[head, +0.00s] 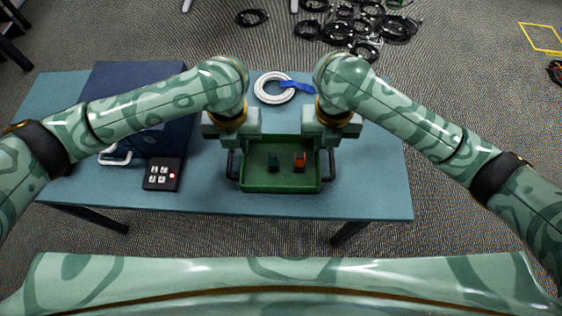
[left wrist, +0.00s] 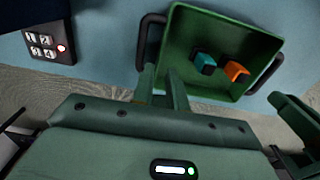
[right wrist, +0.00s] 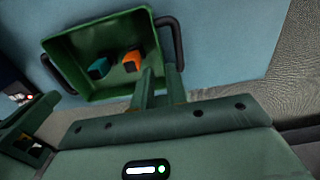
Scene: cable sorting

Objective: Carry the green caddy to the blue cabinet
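The green caddy (head: 280,185) sits on the table with a dark handle at each end. It holds a teal block (head: 274,162) and an orange block (head: 300,161). My left gripper (head: 235,148) is over the caddy's left handle (left wrist: 140,45), its fingers apart with a gap between them. My right gripper (head: 324,148) is over the right handle (right wrist: 177,42), also with its fingers apart. The fingertips hide part of each handle, and contact is unclear. The dark blue cabinet (head: 130,78) stands at the table's left, partly behind my left arm.
A white handle (head: 115,158) shows at the cabinet's front. A black button box (head: 162,174) with a red light lies between cabinet and caddy. A white cable coil (head: 272,88) with a blue strap lies behind the caddy. Black cables (head: 350,25) lie on the floor. The table's right end is clear.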

